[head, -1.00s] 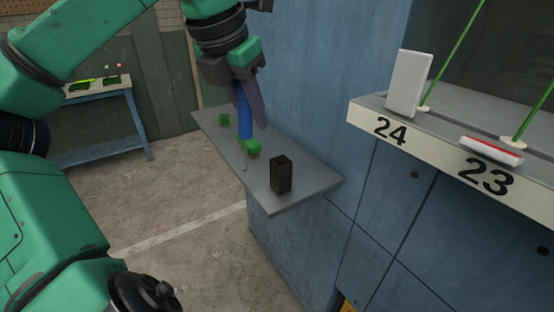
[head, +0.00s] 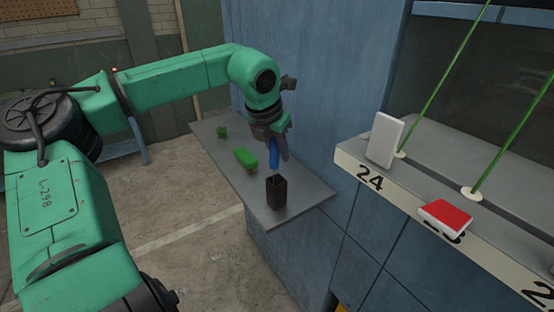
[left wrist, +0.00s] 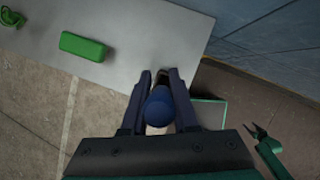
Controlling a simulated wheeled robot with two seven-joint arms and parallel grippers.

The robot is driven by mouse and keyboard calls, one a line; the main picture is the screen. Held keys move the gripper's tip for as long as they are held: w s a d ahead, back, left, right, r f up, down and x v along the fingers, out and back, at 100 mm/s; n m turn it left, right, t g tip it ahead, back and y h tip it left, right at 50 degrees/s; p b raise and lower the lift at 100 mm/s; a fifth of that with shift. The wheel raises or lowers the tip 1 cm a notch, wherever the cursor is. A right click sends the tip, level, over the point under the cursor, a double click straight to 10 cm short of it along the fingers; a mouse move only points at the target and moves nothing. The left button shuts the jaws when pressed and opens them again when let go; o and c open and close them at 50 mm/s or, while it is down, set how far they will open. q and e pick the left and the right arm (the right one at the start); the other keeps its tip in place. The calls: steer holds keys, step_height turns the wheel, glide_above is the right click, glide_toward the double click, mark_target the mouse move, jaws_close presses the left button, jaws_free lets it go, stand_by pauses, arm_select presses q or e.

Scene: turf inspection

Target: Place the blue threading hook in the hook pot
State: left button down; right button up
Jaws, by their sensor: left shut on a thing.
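The blue threading hook (head: 274,157) is held upright, handle up, in my left gripper (head: 279,150). The left gripper is shut on its blue handle. The hook is directly above or just at the mouth of the dark hook pot (head: 277,195), which stands on the grey shelf. Whether the tip is inside the mouth I cannot tell. In the left wrist view the round handle end (left wrist: 159,107) shows between the two fingers, and they hide most of the pot behind them.
A green block (head: 245,158) lies on the grey shelf (head: 243,185) behind the pot, with a small green item (head: 222,131) farther back. A blue wall (head: 330,90) rises close to the right. The ledge there holds a white block (head: 384,139) and a red-topped one (head: 446,214).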

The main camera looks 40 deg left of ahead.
mark_target(277, 163)
arm_select(q)
step_height(277, 163, down, 4)
steer(key=shift+s+r, duration=0.15)
steer(key=c, duration=0.7)
jaws_free()
steer(key=shift+p, duration=0.35)
steer(key=shift+s, duration=0.1)
steer(key=b+v, duration=0.3)
steer(key=v, duration=0.1)
steer(key=shift+s+a+r, duration=0.1)
steer(key=shift+a+r, duration=0.1)
steer(key=b+v, duration=0.1)
steer(key=v, duration=0.9)
